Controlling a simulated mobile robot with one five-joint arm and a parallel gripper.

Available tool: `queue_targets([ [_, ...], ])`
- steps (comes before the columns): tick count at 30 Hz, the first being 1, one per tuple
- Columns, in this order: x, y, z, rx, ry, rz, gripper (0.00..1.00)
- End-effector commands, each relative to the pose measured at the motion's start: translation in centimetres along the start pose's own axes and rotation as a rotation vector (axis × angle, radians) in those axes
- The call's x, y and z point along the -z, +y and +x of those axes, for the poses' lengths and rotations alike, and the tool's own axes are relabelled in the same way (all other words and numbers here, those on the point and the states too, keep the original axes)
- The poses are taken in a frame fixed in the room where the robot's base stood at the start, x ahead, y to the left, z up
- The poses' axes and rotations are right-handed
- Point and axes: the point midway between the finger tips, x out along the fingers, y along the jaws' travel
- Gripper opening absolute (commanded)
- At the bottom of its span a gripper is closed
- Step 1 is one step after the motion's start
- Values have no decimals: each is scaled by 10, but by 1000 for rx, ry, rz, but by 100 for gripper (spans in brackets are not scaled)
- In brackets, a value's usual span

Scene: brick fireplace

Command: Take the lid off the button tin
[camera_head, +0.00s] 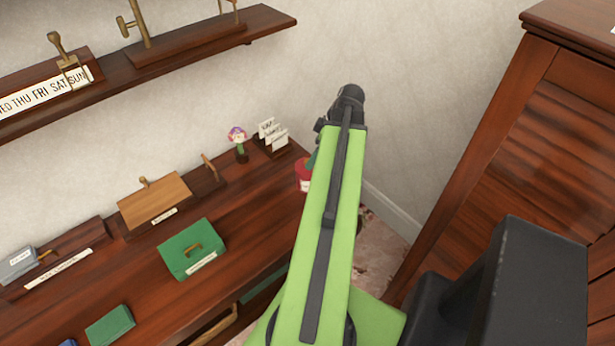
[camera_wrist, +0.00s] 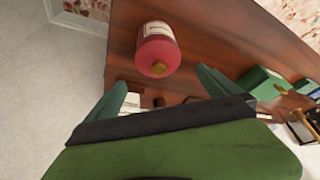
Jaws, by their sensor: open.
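A red round tin (camera_wrist: 157,45) with a pale label stands on the wooden desk in the wrist view; I take it to be the button tin. Its lid has a small brown knob (camera_wrist: 159,67). My gripper (camera_wrist: 163,86) is open and empty, its two green fingers apart, pointing toward the tin with the knob between their lines. I see no contact. In the head view the tin (camera_head: 302,182) is at the desk's right end, partly hidden by my green arm. A green finger shows just above it.
A flower ornament (camera_head: 238,143) and a card holder (camera_head: 271,137) stand behind the tin. A green box with a handle (camera_head: 190,249) sits to the left. A wooden cabinet (camera_head: 520,150) is at the right, and a shelf (camera_head: 180,62) hangs above the desk.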

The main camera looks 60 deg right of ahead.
Motion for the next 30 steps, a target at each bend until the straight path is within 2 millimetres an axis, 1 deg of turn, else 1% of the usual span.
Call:
queue_targets([
  [1, -2, 0, 17, 0, 0, -2, 100],
  [3, -1, 0, 21, 0, 0, -3, 100],
  [7, 1, 0, 19, 0, 0, -2, 100],
  [9, 1, 0, 24, 0, 0, -2, 100],
  [11, 0, 0, 31, 0, 0, -3, 100],
  [15, -2, 2, 57, 0, 0, -3, 100],
  [18, -1, 1, 72, 1, 0, -4, 100],
  [20, 0, 1, 74, 1, 0, -3, 100],
  [25, 2, 1, 70, 0, 0, -3, 100],
  [26, 2, 1, 70, 1, 0, -3, 99],
  [30, 2, 1, 70, 1, 0, -3, 80],
])
